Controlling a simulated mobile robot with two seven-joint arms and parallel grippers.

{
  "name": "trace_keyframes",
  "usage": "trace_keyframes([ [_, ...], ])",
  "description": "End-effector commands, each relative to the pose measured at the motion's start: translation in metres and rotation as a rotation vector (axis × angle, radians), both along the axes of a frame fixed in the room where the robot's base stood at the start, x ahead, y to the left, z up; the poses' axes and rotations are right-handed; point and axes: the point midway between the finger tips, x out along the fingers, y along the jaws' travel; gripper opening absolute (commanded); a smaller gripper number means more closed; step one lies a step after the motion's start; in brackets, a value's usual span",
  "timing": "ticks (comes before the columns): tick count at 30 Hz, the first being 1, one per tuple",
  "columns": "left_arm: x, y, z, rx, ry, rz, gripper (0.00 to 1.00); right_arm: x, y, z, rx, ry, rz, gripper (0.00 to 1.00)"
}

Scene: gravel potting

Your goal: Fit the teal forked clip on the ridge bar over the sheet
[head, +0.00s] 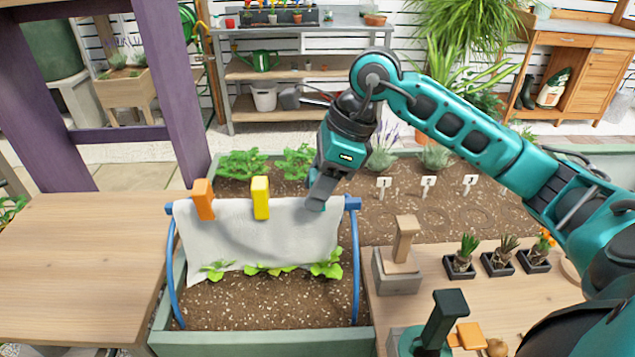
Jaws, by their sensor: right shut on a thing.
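The white sheet (265,240) hangs over the blue ridge bar (352,203), whose ends stick out at both sides. An orange clip (203,199) and a yellow clip (260,197) sit upright on the bar over the sheet, left and middle. My right gripper (318,197) points down at the right part of the bar. It is shut on the teal clip (316,206), of which only a little shows at the fingertips. The clip is at the sheet's top edge; I cannot tell whether its fork is around the bar. My left gripper is not in view.
Blue hoops (172,275) stand in the planter bed (262,338) with seedlings under the sheet. On the right table are a wood-handled block (398,268), a dark green-handled tool (445,318) and several small potted plants (460,262). The left table (75,255) is bare.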

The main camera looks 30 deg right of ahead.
Motion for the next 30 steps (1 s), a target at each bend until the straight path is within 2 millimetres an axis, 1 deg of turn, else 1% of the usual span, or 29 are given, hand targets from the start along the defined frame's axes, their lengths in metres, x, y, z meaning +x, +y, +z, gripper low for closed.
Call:
trace_keyframes([
  [15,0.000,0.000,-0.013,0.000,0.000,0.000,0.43,0.000,0.000,-0.014,0.000,-0.001,0.000,0.20],
  [16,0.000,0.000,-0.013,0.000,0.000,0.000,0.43,0.000,0.000,-0.014,0.000,-0.001,0.000,0.43],
  [25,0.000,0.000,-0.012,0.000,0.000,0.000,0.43,0.000,0.000,-0.013,0.000,0.000,0.000,0.72],
  [30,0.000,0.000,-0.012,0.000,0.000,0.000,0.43,0.000,0.000,-0.013,0.000,0.000,0.000,0.72],
])
